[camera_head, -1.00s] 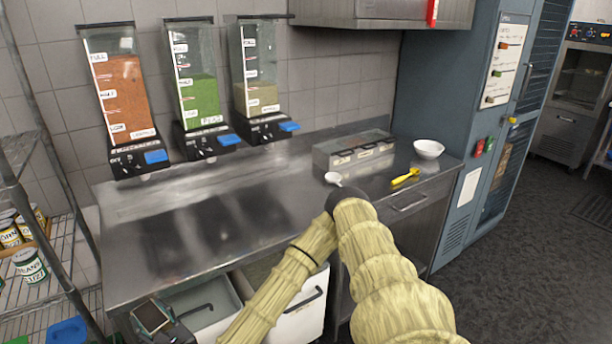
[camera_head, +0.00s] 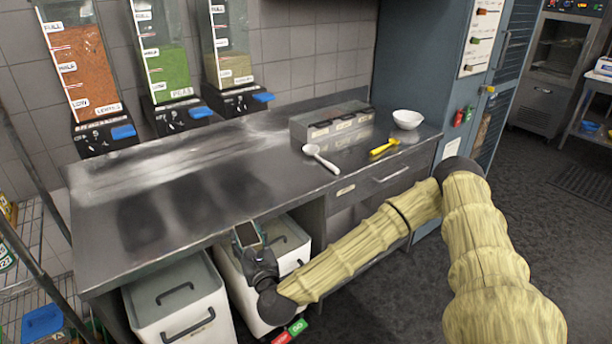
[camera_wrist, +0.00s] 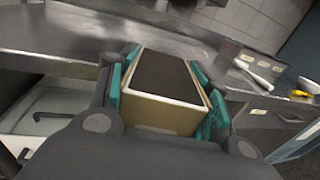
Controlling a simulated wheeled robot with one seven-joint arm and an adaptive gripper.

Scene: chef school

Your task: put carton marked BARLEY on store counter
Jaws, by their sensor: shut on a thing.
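In the wrist view, my gripper (camera_wrist: 164,92) is shut on a box-shaped carton (camera_wrist: 165,76) with a dark top face and cream sides, teal pads on either side of it. No marking on it is readable, so I cannot confirm BARLEY. In the head view, my gripper (camera_head: 256,262) and the small carton (camera_head: 246,235) are at the front edge of the steel counter (camera_head: 190,205), by the white bins. I cannot tell whether the carton touches the counter. The counter's left and middle surface is bare.
A divided metal box (camera_head: 332,121), white spoon (camera_head: 322,158), yellow utensil (camera_head: 385,147) and white bowl (camera_head: 407,119) occupy the counter's right part. Dispensers (camera_head: 160,60) hang above its back. White bins (camera_head: 180,305) stand below. A wire rack (camera_head: 35,280) is at left.

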